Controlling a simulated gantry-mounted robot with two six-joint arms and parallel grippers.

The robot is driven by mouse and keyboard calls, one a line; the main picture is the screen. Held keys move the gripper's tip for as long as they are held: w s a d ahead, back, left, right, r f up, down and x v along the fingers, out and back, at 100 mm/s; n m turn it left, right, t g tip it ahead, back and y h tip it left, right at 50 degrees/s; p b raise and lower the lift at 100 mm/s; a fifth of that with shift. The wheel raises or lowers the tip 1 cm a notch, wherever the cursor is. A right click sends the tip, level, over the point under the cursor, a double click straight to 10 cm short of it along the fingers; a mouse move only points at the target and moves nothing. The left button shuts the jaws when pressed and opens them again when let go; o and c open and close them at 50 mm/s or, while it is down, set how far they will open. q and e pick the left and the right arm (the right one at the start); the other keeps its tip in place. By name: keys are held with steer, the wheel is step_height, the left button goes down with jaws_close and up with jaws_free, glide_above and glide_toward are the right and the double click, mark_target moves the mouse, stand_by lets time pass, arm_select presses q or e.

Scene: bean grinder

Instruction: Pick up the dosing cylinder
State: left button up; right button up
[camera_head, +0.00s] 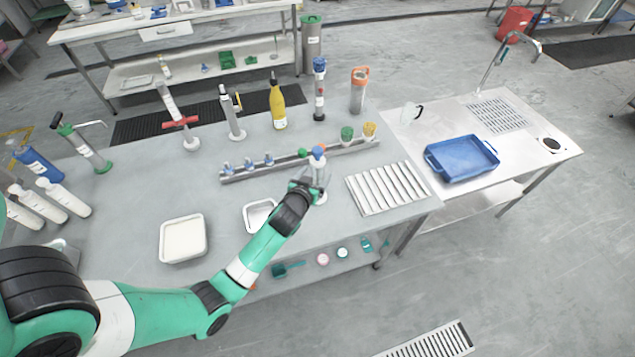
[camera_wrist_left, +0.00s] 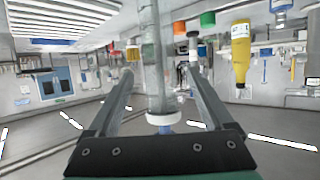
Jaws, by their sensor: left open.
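A clear cylinder with a blue top, which I take to be the dosing cylinder (camera_head: 318,155), stands upright near the front edge of the grey bench. My left gripper (camera_head: 310,185) is at it, and part of its body is hidden behind the gripper. In the left wrist view the clear cylinder (camera_wrist_left: 161,75), with a white collar and blue end, lies between the two open fingers of my left gripper (camera_wrist_left: 160,65). Gaps show on both sides, so the fingers are not closed on it. My right gripper is not in view.
A metal rail rack (camera_head: 240,175) with small blue-topped pieces lies just behind. A slatted tray (camera_head: 385,188) is to the right, and a small white tray (camera_head: 258,216) and larger white tray (camera_head: 183,239) to the left. A yellow bottle (camera_head: 277,106) stands farther back.

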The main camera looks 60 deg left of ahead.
arm_select(q)
steer(key=x, duration=0.1)
steer(key=b+x, duration=0.1)
steer(key=x, duration=0.3)
steer(key=shift+a+r, duration=0.1)
steer(key=shift+r, duration=0.2)
jaws_close()
